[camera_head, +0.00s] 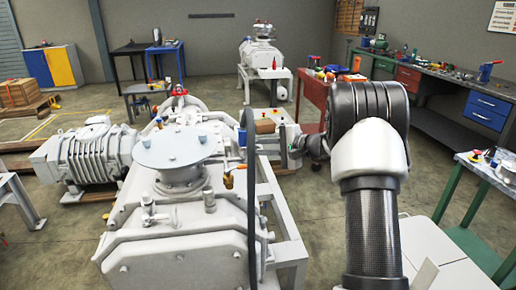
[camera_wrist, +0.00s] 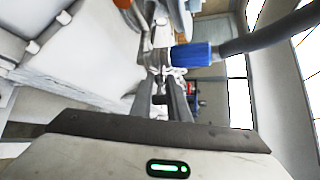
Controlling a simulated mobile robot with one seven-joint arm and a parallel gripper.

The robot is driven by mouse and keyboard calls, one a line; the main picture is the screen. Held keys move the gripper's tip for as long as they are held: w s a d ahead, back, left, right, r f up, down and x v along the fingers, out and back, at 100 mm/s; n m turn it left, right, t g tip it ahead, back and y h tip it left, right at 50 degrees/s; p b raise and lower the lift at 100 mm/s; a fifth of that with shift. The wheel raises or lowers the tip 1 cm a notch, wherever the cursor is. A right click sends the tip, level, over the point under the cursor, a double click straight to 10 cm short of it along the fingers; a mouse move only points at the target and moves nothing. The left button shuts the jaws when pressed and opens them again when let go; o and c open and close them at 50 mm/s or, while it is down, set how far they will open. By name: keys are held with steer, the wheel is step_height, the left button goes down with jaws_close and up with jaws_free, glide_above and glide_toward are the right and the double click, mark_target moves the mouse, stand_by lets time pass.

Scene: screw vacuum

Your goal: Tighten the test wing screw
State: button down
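A large pale grey vacuum pump (camera_head: 180,215) with a round top plate fills the left and middle of the head view. My arm reaches from the lower right toward fittings on the pump's right side. In the wrist view my gripper's two dark fingers (camera_wrist: 162,88) point away from the camera with a gap between them. Their tips are at a small pale metal fitting (camera_wrist: 158,62), possibly the wing screw. I cannot tell whether they touch or grip it. A blue cylindrical part (camera_wrist: 192,55) is just right of the tips. In the head view the fingertips are too small to make out.
A thin dark vertical pipe (camera_head: 251,200) stands on the near side of the pump. A red cart (camera_head: 313,95) and a workbench (camera_head: 440,100) with tools are behind. A green-framed table (camera_head: 480,190) is at right. Floor is free beyond the pump.

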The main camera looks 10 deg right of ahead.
steer(key=shift+r+g+p, duration=0.25)
steer(key=shift+g+p, duration=0.05)
steer(key=shift+p, duration=0.55)
steer(key=shift+f+m, duration=0.3)
steer(key=c, duration=2)
jaws_free()
steer(key=v, duration=0.8)
steer(key=p+v, duration=0.1)
steer(key=v, duration=0.8)
steer(key=shift+s+d+r, duration=0.1)
steer(key=shift+s+r, duration=0.05)
steer(key=shift+r, duration=0.15)
